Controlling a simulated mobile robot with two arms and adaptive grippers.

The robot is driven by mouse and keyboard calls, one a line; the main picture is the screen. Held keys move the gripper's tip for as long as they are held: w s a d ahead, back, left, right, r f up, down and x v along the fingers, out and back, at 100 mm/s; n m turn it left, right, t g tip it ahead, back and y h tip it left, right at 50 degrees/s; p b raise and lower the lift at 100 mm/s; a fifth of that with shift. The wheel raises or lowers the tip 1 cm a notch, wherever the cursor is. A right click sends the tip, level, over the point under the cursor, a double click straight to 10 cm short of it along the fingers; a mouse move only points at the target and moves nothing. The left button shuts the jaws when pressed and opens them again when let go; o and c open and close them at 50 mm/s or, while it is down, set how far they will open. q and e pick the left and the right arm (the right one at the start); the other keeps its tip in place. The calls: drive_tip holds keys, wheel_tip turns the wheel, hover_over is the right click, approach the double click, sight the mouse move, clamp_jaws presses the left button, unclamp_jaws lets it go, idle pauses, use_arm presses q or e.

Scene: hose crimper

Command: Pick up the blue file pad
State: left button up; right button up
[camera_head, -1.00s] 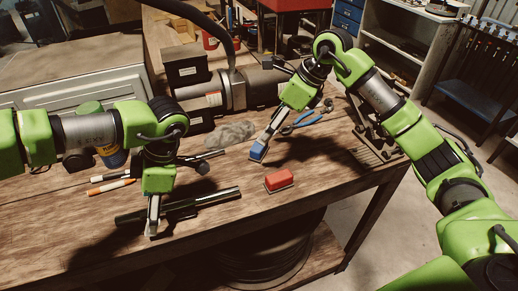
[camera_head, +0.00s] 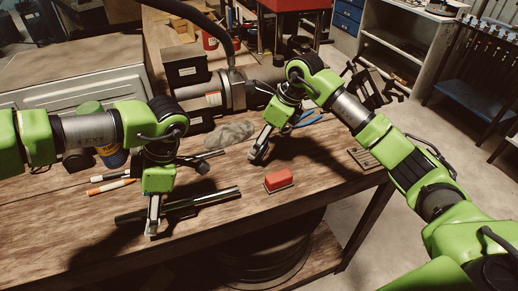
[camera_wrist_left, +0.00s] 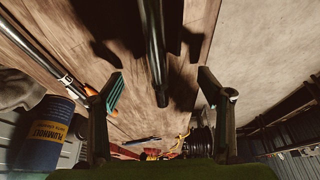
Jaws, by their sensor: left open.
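The blue file pad does not show clearly now; the spot where it lay on the workbench (camera_head: 330,185) is covered by my right gripper (camera_head: 258,155). That gripper points down with its fingertips at the tabletop, and the view does not show whether its fingers are open or closed on the pad. A red pad (camera_head: 278,179) lies just right of and in front of it, apart from it. My left gripper (camera_head: 153,230) is open and empty, pointing down by the dark rods (camera_head: 185,208). In the left wrist view its fingers (camera_wrist_left: 160,76) stand apart with a dark rod (camera_wrist_left: 155,50) between them.
A grey rag (camera_head: 229,134) lies left of my right gripper, and blue-handled pliers (camera_head: 308,117) lie behind it. A large hose machine (camera_head: 235,92) fills the back.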

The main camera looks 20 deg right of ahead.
drive_tip(key=x, duration=0.3)
drive_tip(key=shift+w, duration=0.1)
drive_tip(key=shift+r, duration=0.1)
drive_tip(key=c, duration=1.4)
drive_tip(key=shift+c, duration=0.2)
wheel_tip(320, 180, up, 10)
